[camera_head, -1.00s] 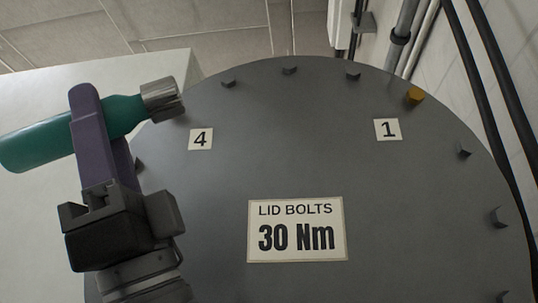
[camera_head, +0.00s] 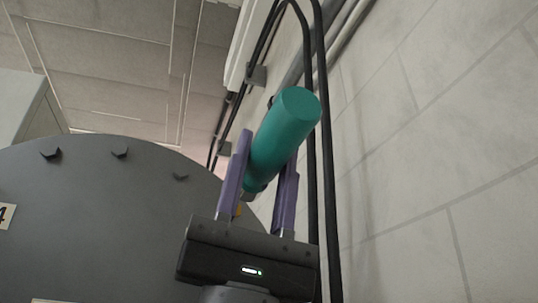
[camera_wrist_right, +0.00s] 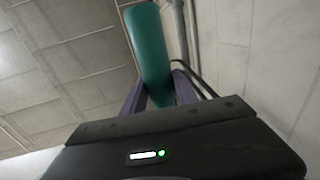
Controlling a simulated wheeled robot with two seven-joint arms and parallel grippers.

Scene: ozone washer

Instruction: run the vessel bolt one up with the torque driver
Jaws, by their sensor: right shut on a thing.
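The torque driver (camera_head: 285,130) has a green handle. My right gripper (camera_head: 266,165) is shut on it, with a purple finger on each side. The handle's round end points up towards the head camera, and its lower end is hidden behind the gripper. The driver also shows in the right wrist view (camera_wrist_right: 150,55). A small yellow-orange patch, apparently vessel bolt one (camera_head: 239,210), shows beside the left finger at the lid's right edge. I cannot tell whether the driver's socket touches it. My left gripper is not in view.
The grey vessel lid (camera_head: 100,220) fills the lower left, with several dark bolts along its rim. Black cables (camera_head: 313,150) run close behind and right of the gripper. A pale tiled wall (camera_head: 430,170) stands on the right.

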